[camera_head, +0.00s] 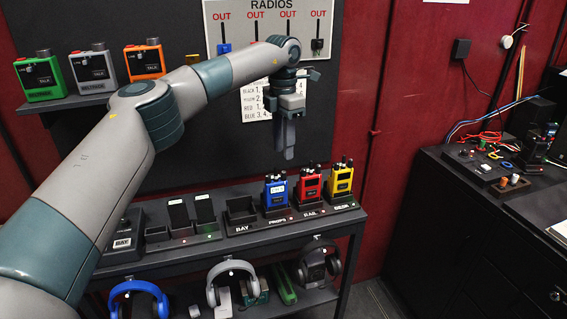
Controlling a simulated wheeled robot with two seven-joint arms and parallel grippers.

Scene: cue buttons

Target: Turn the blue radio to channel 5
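The blue radio (276,194) stands upright in a dark charging dock on the shelf, left of the red radio (309,187) and the yellow radio (341,181). It has a small pale display and short stubs on top; the channel is too small to read. My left gripper (285,152) points down in front of the dark board, above the blue radio in the picture and apart from it. Its fingers show as one narrow shape, so I cannot tell whether they are open. Nothing shows held in it. My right gripper is not in view.
Empty dock slots (240,210) lie left of the blue radio. Headphones hang below (226,268). A notice sheet (256,100) is partly behind my arm. A dark cabinet (455,225) stands at the right.

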